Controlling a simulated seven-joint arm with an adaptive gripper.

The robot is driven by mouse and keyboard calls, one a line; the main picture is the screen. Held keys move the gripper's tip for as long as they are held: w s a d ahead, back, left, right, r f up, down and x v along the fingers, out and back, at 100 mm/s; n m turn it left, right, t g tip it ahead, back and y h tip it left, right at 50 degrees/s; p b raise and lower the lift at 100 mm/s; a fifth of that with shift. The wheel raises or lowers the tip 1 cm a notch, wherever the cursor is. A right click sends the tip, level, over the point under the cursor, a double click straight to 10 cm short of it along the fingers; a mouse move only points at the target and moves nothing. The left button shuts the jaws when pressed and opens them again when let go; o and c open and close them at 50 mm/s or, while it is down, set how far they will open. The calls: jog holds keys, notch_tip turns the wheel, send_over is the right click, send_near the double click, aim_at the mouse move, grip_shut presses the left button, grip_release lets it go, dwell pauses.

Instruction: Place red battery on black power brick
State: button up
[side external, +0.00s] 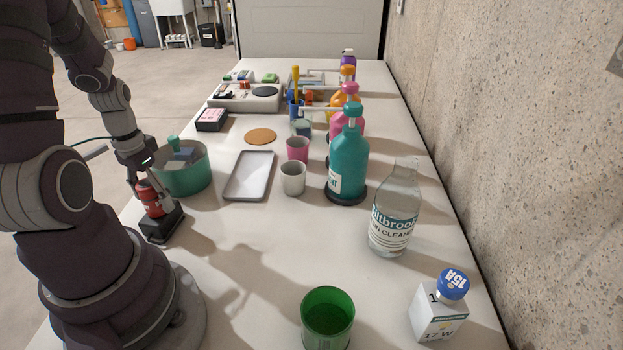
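The red battery (151,200) is a red cylinder at the left of the table in the side external view. My gripper (149,187) is above it, with its fingers on either side of the battery's upper part, and looks shut on it. The black power brick (162,224) lies on the table directly below the battery. The battery's lower end is at the brick's top; I cannot tell whether they touch.
A teal pot (186,177) with items inside stands just behind my gripper. Bottles line the right side by the wall. A green cup (327,318) is at the front.

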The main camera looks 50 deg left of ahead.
aim_at(146, 183)
notch_tip(146, 183, up, 12)
jog(key=shift+f, duration=0.15)
jog(key=shift+w+d+r, duration=0.1)
jog(key=shift+r, duration=0.2)
jog(key=w+d+r+m+t, duration=0.2)
jog(key=w+d, duration=0.1)
jog(key=d, duration=0.5)
jog(key=w+d+r+m+t, duration=0.2)
jog(key=w+d+t, duration=0.1)
jog(key=d, duration=0.6)
jog(key=shift+w+t, duration=0.3)
jog(key=shift+w, duration=0.05)
jog(key=shift+r, duration=0.1)
